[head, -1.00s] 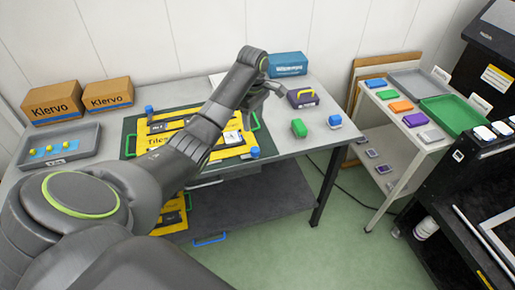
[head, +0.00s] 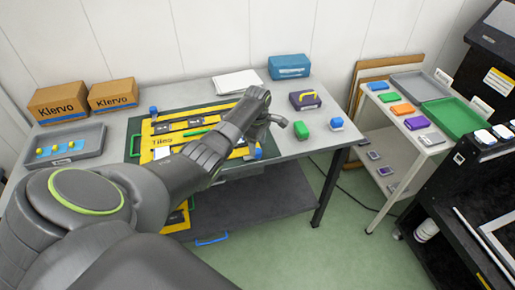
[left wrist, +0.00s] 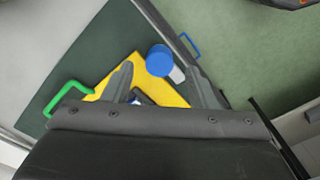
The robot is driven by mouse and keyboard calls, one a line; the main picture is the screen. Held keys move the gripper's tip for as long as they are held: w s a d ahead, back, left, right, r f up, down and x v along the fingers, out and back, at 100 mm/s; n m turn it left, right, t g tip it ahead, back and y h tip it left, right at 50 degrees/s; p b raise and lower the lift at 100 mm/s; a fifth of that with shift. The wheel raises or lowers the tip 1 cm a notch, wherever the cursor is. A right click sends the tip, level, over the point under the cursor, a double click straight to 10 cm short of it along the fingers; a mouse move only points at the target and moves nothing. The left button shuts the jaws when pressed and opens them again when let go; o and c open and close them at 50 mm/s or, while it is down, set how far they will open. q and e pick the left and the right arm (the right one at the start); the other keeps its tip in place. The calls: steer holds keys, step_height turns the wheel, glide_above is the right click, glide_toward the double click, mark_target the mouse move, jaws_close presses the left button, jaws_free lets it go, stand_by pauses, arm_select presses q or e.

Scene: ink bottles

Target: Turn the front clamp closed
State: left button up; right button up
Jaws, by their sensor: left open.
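The front clamp (head: 258,154) has a blue round knob and sits at the front right corner of the yellow frame (head: 146,143). In the left wrist view its blue knob (left wrist: 159,60) shows with a pale part beside it, over the yellow frame's corner. My left gripper (head: 266,134) is over this corner and points down. In the left wrist view the left gripper (left wrist: 157,72) is open, with one finger on either side of the knob; I cannot tell whether they touch it. Another blue clamp (head: 153,110) is at the back left corner. My right gripper is not in view.
A green handle (left wrist: 66,97) stands beside the frame on the dark mat. A grey tray (head: 92,141) is at the left.

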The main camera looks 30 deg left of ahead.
mark_target(257, 151)
arm_select(q)
steer(key=shift+f, duration=1.5)
steer(key=c, duration=1)
steer(key=shift+o, duration=0.2)
